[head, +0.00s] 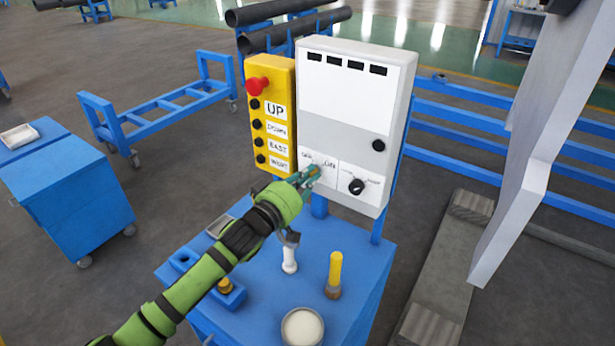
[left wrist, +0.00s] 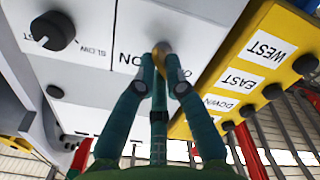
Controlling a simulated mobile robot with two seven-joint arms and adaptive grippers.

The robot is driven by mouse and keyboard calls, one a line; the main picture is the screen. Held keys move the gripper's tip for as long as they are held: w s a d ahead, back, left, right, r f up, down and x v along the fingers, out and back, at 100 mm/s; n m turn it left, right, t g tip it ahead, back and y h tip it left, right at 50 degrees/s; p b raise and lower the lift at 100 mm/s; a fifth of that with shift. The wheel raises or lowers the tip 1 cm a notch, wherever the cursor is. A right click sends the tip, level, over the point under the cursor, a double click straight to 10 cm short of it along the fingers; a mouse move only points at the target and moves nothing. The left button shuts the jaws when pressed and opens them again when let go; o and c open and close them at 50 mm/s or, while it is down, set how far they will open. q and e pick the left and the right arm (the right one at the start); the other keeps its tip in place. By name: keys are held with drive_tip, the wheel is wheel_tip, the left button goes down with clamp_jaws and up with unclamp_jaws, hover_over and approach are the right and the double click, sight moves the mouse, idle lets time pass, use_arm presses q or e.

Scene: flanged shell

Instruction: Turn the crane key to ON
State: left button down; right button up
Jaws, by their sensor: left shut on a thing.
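The crane key (left wrist: 161,49) is a small brass-coloured piece on the lower front of the white control box (head: 345,112). My left gripper (head: 308,174) reaches the box from the lower left. In the left wrist view its two fingertips (left wrist: 162,68) are closed on the key. That view is upside down, and the word ON shows beside the fingers. The fingers hide most of the key and part of its label, so I cannot tell the exact angle of the key. My right gripper is in neither view.
A yellow button box (head: 275,148) with a red stop button (head: 258,86) stands left of the control box. A black speed knob (head: 357,187) is right of the key. Below, a blue cart (head: 350,258) carries a white post, a yellow-topped tool and a round dish (head: 302,327).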

use_arm(q)
drive_tip(key=shift+m, duration=0.3)
drive_tip(key=m, duration=0.3)
drive_tip(key=shift+m, duration=0.3)
drive_tip(key=m, duration=0.4)
drive_tip(key=shift+m+p, duration=0.3)
drive_tip(key=shift+p, duration=0.1)
drive_tip(key=m, duration=0.4)
drive_tip(key=shift+f, duration=0.15)
drive_tip(key=m, duration=0.4)
drive_tip(key=shift+m, duration=0.6)
drive_tip(key=c, duration=1.3)
unclamp_jaws()
